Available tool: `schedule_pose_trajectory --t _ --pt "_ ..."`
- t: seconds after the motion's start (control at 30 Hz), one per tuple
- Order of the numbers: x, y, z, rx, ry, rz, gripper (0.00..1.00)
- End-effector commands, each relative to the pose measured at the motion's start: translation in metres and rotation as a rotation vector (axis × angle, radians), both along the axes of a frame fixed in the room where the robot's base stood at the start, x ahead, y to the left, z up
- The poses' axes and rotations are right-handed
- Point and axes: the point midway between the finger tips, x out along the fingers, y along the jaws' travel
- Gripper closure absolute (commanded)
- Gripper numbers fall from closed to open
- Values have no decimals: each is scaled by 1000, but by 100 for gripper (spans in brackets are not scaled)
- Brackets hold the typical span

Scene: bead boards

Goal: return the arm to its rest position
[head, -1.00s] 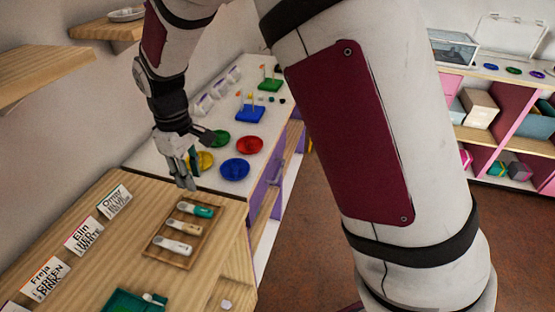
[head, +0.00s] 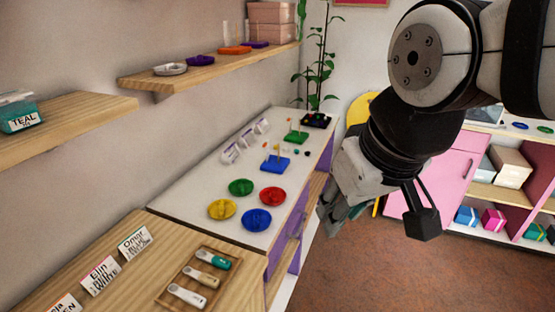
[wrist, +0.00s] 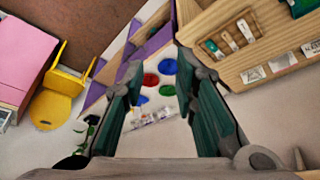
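My gripper (head: 340,205) is raised in the head view, over the floor to the right of the white counter and clear of it. In the wrist view its two dark green fingers (wrist: 158,92) stand wide apart with nothing between them but the distant counter. The gripper is open and empty. The upper part of my arm fills the top right of the head view and hides part of the room behind it.
The white counter (head: 180,213) holds coloured dishes and a blue bead board (head: 275,164). A wooden tray (head: 213,267) with several handled tools lies on the wooden table. Wall shelves (head: 130,82) jut out at left. A yellow chair (wrist: 55,105) stands beside a pink cabinet (wrist: 22,60).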

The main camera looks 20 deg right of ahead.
Motion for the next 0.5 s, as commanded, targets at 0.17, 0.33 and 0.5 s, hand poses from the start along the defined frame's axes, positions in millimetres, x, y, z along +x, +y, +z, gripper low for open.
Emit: schedule_pose_trajectory --t 0.17,0.33,0.5 --pt "-26 -10 -3 14 -42 -77 74" --pt "-30 -11 -4 18 -50 -95 74" --pt "-30 -11 -4 17 -50 -93 74"
